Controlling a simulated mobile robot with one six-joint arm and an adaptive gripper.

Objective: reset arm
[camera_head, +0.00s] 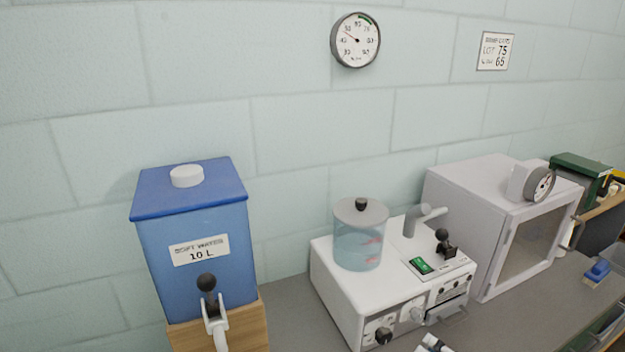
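My gripper cannot be made out in the head view. A small white and dark part (432,344) shows at the bottom edge, in front of the white machine. It is cut off by the frame, and I cannot tell whether it belongs to my arm. No fingertips and no held object show.
A blue water tank (160,265) with a lever tap stands on a wooden block at left. A white machine (332,300) bearing a lidded clear jar (350,245) is in the middle. A grey cabinet (470,205) with a dial stands at right.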

